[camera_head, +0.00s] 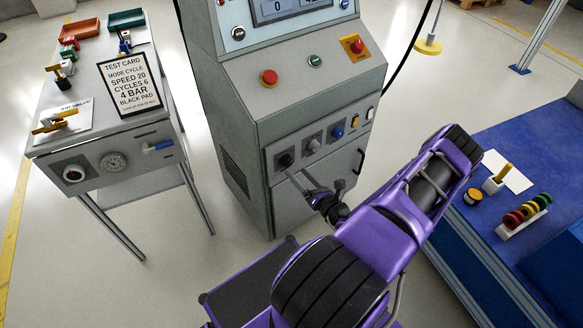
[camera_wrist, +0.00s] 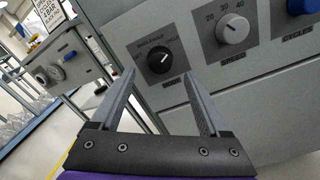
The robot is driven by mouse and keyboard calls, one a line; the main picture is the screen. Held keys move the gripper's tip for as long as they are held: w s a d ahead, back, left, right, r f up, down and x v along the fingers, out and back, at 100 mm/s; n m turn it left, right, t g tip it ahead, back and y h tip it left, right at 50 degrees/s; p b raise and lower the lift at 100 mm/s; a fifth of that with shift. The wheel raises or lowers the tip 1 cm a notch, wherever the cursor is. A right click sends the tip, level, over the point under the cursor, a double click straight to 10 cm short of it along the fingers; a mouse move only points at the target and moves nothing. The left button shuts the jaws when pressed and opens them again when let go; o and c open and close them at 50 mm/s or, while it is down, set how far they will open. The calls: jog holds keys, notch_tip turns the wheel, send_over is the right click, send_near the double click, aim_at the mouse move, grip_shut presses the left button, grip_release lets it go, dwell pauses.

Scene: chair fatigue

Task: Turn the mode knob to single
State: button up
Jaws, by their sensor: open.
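The mode knob (camera_wrist: 159,60) is a dark round knob with a white pointer line, on a dark square plate at the left of the knob row on the grey machine's lower front. In the wrist view its pointer tilts toward the upper right; the lettering around it is too small to read surely. In the head view the mode knob (camera_head: 286,160) is just beyond my fingertips. My gripper (camera_head: 299,182) is open and empty. In the wrist view my gripper (camera_wrist: 178,82) has its fingers spread below the knob, one to each side, apparently not touching it.
A light speed knob (camera_wrist: 232,29) sits right of the mode knob, then a blue cycles knob (camera_head: 338,132). A red button (camera_head: 269,77) is on the sloped panel above. A side table with a test card (camera_head: 130,84) stands left; a blue table (camera_head: 480,225) is at right.

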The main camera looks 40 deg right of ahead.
aim_at(289, 164)
jog(key=shift+w, duration=2.3)
grip_shut()
